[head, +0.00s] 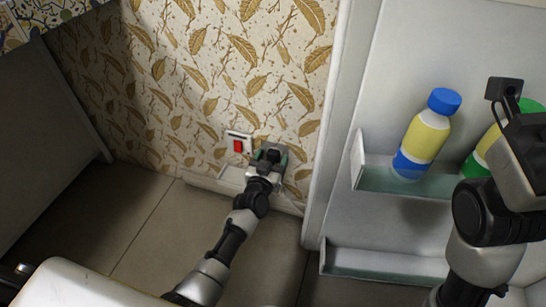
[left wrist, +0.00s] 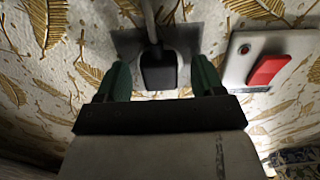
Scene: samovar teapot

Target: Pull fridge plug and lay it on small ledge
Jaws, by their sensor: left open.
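The black fridge plug (left wrist: 158,72) sits in a grey wall socket in the left wrist view, with a pale cord running up from it. My left gripper (left wrist: 162,74) is open, with one green finger on each side of the plug and visible gaps between. In the head view, my left gripper (head: 271,155) is at the wall and covers most of the plug. A small pale ledge (head: 232,178) juts from the foot of the wall, just left of this gripper. My right arm shows at the right edge, but its fingers are out of frame.
A white plate with a red switch (head: 238,146) is just left of the gripper, and it also shows in the left wrist view (left wrist: 268,70). The open fridge door with shelves, a blue-capped bottle (head: 424,135) and a green-capped bottle (head: 484,150) stands at right. Floor is clear.

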